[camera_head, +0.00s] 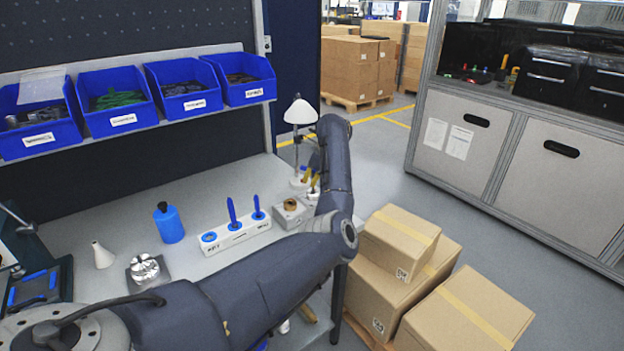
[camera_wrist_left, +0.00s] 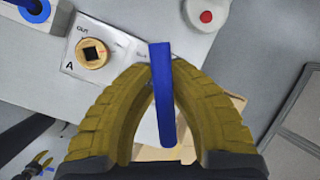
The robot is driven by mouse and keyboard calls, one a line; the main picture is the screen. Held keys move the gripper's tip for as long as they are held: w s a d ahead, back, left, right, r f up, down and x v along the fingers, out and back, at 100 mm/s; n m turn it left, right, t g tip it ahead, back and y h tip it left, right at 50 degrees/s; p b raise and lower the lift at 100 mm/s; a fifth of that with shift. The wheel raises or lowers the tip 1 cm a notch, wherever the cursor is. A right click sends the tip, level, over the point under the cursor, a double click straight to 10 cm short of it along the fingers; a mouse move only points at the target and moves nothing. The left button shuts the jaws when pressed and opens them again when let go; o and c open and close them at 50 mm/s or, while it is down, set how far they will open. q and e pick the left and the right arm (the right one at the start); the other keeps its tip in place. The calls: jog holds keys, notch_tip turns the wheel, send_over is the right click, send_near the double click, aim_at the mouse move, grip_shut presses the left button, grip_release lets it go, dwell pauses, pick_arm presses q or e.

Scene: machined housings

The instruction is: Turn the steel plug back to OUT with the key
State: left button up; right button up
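My left gripper (camera_head: 312,180) has yellow fingers. In the left wrist view its fingertips (camera_wrist_left: 163,66) are closed on a blue key (camera_wrist_left: 164,100). Beside them is a pale housing (camera_wrist_left: 75,65) marked A and OUT, with a brass-coloured plug (camera_wrist_left: 91,54) that has a dark square socket. The key is apart from this plug. In the head view this housing (camera_head: 285,219) with its plug (camera_head: 290,203) stands left of the gripper. A silvery round part (camera_head: 144,267) sits on a dark block at the left.
A white key rack (camera_head: 222,244) holds two upright blue keys; its left place has none. A red button (camera_wrist_left: 206,16) is near the gripper. Cardboard boxes (camera_head: 395,285) stand at the right.

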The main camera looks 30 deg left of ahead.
pick_arm(q)
grip_shut()
jog(key=shift+n+g, duration=0.6)
jog(key=shift+n, duration=0.8)
jog(key=shift+n+g, duration=0.6)
jog(key=shift+n, duration=0.8)
jog(key=shift+o, duration=2)
grip_release()
